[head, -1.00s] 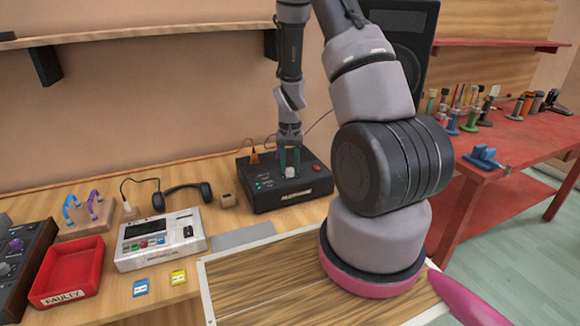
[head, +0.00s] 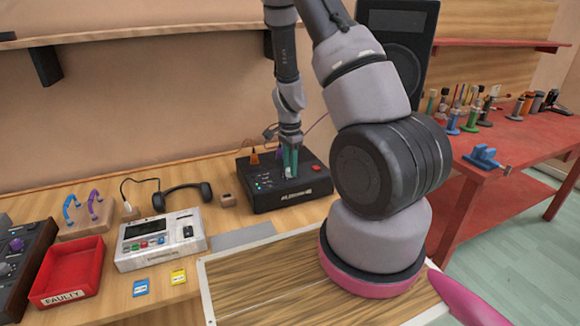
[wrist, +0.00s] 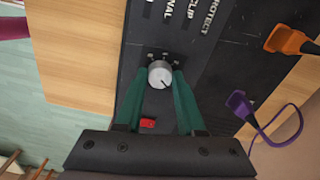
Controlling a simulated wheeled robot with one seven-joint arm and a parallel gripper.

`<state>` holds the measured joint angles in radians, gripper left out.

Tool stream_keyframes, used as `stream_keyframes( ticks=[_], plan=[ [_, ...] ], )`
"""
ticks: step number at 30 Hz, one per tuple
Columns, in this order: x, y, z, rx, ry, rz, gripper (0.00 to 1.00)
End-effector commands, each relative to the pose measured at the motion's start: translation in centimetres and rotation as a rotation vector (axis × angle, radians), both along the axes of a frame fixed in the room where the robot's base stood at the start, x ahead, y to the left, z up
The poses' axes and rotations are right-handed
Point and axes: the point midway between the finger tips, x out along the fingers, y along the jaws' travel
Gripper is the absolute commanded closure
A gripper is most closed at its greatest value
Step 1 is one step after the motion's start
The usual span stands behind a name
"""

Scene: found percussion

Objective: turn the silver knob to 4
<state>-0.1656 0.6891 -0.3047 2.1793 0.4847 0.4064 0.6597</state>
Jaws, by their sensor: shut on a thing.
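The silver knob (wrist: 160,73) sits on the top of a black amplifier box (head: 258,197). In the wrist view its round face is light grey with a dark pointer line towards the lower right. Small marks around it are too small to read. My gripper (wrist: 160,80) has its two green fingers on either side of the knob and is shut on it. In the head view my gripper (head: 289,172) points down onto the box, and the fingers partly hide the knob.
A red button (head: 316,168) is on the same box. Orange (wrist: 285,40) and purple (wrist: 238,102) plugs with cables are close to my fingers. A grey tester (head: 163,240), headphones (head: 185,195) and a red tray (head: 68,272) stand to the left.

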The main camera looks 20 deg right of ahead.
Motion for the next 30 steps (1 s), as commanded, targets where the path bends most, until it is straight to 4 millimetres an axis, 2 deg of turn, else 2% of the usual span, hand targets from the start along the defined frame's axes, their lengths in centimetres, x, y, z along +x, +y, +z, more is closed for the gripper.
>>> stream_keyframes(
  ticks=[12,27,28,30],
  plan=[
    [0.10,-0.01,0.05,-0.001,-0.002,-0.165,1.00],
    [0.09,-0.01,0.05,-0.001,-0.002,-0.181,1.00],
    [0.09,-0.01,0.05,-0.001,-0.002,-0.181,0.54],
    [0.08,-0.02,0.04,0.000,-0.002,-0.181,0.32]
  ],
)
